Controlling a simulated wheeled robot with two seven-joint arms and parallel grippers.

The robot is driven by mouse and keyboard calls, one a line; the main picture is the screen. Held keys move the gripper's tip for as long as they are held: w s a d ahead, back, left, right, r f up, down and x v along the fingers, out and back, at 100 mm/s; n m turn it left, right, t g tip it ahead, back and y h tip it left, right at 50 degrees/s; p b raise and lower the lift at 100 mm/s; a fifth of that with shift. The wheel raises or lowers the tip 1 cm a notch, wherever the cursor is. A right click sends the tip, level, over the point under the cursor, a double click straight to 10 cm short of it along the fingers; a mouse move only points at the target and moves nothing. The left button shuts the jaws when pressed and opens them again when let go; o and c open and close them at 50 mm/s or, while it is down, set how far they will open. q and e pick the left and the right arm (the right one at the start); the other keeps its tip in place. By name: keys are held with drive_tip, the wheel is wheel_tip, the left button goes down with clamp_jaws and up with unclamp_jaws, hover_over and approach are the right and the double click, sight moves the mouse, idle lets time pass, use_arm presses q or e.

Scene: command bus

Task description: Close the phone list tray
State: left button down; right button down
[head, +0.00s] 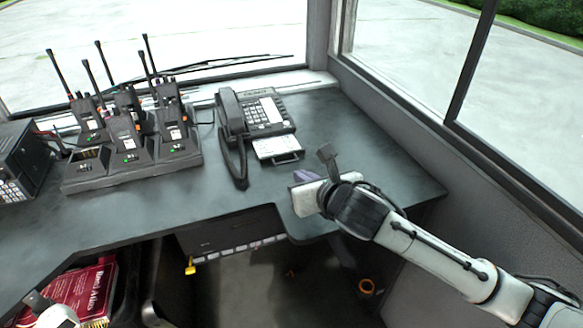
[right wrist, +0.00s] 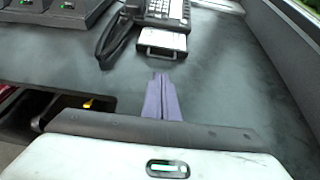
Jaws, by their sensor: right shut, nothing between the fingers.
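The phone list tray (head: 277,148) is a white card with a dark handle at its front. It sticks out from under the front edge of the black desk phone (head: 263,112). In the right wrist view the tray (right wrist: 162,42) lies straight ahead of my right gripper (right wrist: 161,78), whose purple fingers are together and empty. In the head view the right gripper (head: 304,177) is just in front of the tray, to its lower right. A clear gap shows between the fingertips and the tray handle. Part of my left arm shows at the bottom left, without its fingers.
The handset and its cord lie along the phone's left side. A charger dock (head: 130,165) with several radios stands to the left, beside a black radio unit (head: 22,160). The desk (head: 375,165) right of the phone is clear up to the wall. A red box (head: 85,290) is below the desk.

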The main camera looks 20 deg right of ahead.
sight(292, 176)
drive_tip(key=x, duration=0.6)
drive_tip(key=shift+w+r+b, duration=0.2)
drive_tip(key=shift+r+b, duration=0.15)
drive_tip(key=shift+w+f, duration=0.1)
drive_tip(key=shift+w, duration=0.4)
use_arm(q)
drive_tip(key=shift+w+d, duration=0.2)
drive_tip(key=shift+w, duration=0.3)
